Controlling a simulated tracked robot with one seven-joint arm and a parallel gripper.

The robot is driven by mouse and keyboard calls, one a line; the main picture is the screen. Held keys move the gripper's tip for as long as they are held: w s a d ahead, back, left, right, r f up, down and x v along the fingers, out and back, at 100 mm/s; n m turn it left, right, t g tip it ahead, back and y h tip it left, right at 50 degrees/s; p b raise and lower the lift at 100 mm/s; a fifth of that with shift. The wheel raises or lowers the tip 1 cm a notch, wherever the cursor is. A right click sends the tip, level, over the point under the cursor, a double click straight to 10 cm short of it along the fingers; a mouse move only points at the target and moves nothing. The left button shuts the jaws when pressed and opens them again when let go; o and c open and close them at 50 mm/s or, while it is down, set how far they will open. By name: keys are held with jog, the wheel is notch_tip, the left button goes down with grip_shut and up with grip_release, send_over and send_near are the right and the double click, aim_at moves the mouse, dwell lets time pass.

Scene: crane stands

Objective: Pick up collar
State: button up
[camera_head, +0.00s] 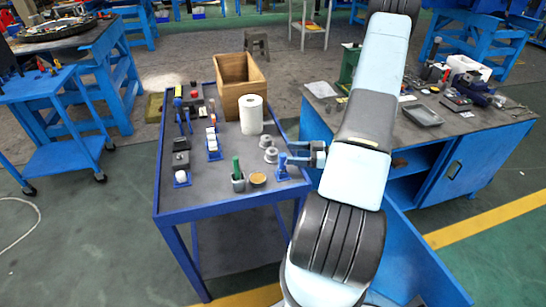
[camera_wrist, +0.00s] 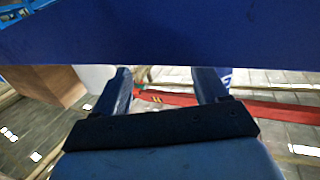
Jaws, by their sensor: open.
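Two small grey ring-like pieces, one further back (camera_head: 266,142) and one nearer (camera_head: 271,155), sit on the cart top in the head view. They look like collars, but I cannot tell which one the task means. My gripper (camera_head: 291,154) is just right of the nearer piece, low over the cart's right edge, its fingers pointing left. In the wrist view my gripper (camera_wrist: 165,88) is open, with nothing visible between its fingers. No collar can be made out in the wrist view, where a broad blue surface (camera_wrist: 160,35) fills the upper part.
A small blue stand (camera_head: 282,170) is close by the gripper on the near side. A paper roll (camera_head: 251,115) and wooden box (camera_head: 239,80) stand behind. A green-handled item in a cup (camera_head: 237,178) and tan disc (camera_head: 258,178) are nearer.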

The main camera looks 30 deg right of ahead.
aim_at(272, 155)
jog(key=shift+x, duration=2.8)
jog(key=shift+w+d, duration=0.1)
jog(key=shift+w, duration=0.1)
grip_shut()
